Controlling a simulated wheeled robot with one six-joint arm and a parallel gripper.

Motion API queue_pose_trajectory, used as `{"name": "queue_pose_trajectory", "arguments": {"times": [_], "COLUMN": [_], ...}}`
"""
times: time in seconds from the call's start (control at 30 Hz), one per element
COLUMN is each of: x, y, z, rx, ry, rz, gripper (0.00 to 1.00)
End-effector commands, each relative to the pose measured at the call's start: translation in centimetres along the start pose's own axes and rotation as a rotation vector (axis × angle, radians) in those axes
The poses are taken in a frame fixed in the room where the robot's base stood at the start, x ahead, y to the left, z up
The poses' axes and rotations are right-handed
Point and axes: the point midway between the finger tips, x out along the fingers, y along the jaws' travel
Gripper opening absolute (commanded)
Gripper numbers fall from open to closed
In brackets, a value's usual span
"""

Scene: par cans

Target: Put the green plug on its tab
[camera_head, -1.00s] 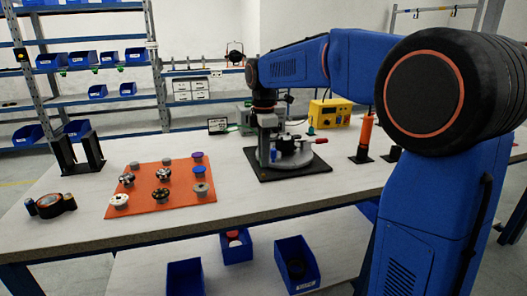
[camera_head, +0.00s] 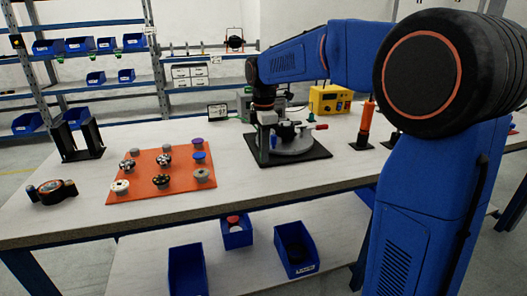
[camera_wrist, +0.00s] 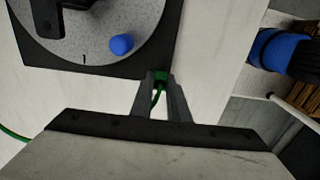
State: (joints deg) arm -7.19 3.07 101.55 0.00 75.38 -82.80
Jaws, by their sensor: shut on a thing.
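In the wrist view my gripper (camera_wrist: 160,82) is shut on the green plug (camera_wrist: 160,76). Only a little of the plug shows between the fingertips, and a thin green cable hangs from it. The fingertips are by the edge of a black square base (camera_wrist: 130,70) that carries a round grey disc (camera_wrist: 88,48) with a blue knob. In the head view my gripper (camera_head: 265,150) points down at the left part of this base. The plug cannot be made out there. I cannot pick out its tab in either view.
An orange mat (camera_head: 182,188) with several knob-like pieces lies to the left. A black stand (camera_head: 78,140) and a tape roll (camera_head: 58,192) are further left. An orange-topped post (camera_head: 366,122) and a yellow box (camera_head: 330,98) are to the right. Blue bins sit below the table.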

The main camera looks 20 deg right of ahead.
Motion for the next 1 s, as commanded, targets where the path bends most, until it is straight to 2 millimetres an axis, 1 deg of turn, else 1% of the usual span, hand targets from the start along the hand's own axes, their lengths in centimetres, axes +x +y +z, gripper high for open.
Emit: {"name": "queue_pose_trajectory", "arguments": {"times": [0.73,0.77,0.8,1.0], "x": [0.32,0.32,0.32,0.31], "y": [-0.02,-0.02,-0.02,-0.01], "z": [0.00,0.00,0.00,0.00], "rx": [0.000,0.000,0.000,0.000], "ry": [0.000,0.000,0.000,0.000], "rz": [-0.001,-0.001,-0.001,0.000], "gripper": [0.00,0.17,0.21,0.21]}}
